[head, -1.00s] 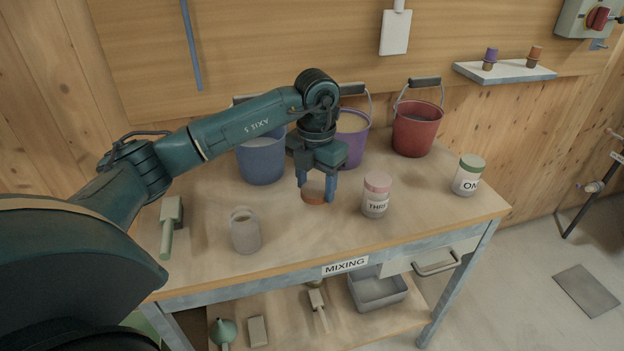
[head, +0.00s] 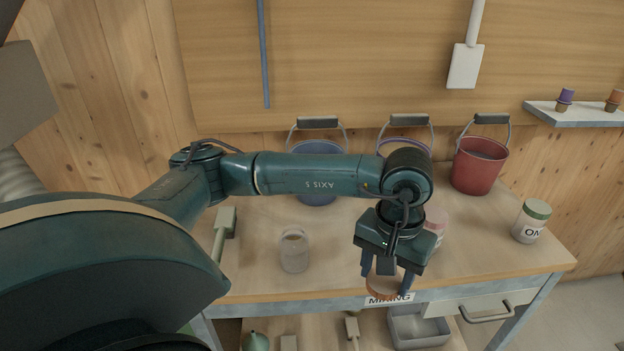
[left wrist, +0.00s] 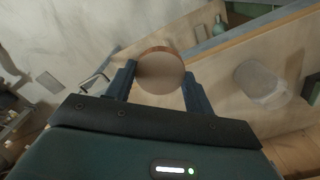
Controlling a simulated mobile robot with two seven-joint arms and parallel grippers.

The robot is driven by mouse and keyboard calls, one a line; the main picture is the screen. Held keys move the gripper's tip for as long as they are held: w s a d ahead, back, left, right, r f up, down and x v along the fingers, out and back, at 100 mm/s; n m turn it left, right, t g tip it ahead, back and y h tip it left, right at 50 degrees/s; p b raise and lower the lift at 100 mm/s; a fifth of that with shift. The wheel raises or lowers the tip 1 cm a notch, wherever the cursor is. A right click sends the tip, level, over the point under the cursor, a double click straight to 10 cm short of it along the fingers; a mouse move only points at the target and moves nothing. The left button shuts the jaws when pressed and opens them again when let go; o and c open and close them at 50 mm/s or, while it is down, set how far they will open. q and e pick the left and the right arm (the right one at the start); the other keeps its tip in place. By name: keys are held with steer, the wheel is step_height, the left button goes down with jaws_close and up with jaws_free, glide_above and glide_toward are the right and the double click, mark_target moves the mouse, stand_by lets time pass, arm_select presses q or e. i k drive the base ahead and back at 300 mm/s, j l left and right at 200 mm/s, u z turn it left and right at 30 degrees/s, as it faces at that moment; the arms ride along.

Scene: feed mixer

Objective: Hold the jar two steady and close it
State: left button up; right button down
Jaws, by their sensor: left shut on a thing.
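My left gripper (head: 386,278) is shut on a round orange-brown lid (head: 380,290), held in front of the bench's front edge in the head view. In the left wrist view the lid (left wrist: 160,74) sits between the two fingers, its pale face showing. An open whitish jar (head: 294,252) stands upright on the bench, left of the gripper and apart from it. No label shows on it. A pale jar, probably this one, also shows at the right in the left wrist view (left wrist: 260,82). My right gripper is not in view.
A pink-lidded jar (head: 436,220) is partly behind my left gripper. A green-lidded jar (head: 531,221) stands at the right. Buckets, including a red one (head: 478,166), line the back. The bench front between jars is clear.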

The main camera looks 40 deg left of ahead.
mark_target(294, 240)
steer(key=k+j+u, duration=0.15)
steer(key=u, duration=0.2)
steer(key=k+j+u, duration=0.1)
steer(key=u, duration=0.25)
steer(key=j+u, duration=0.3)
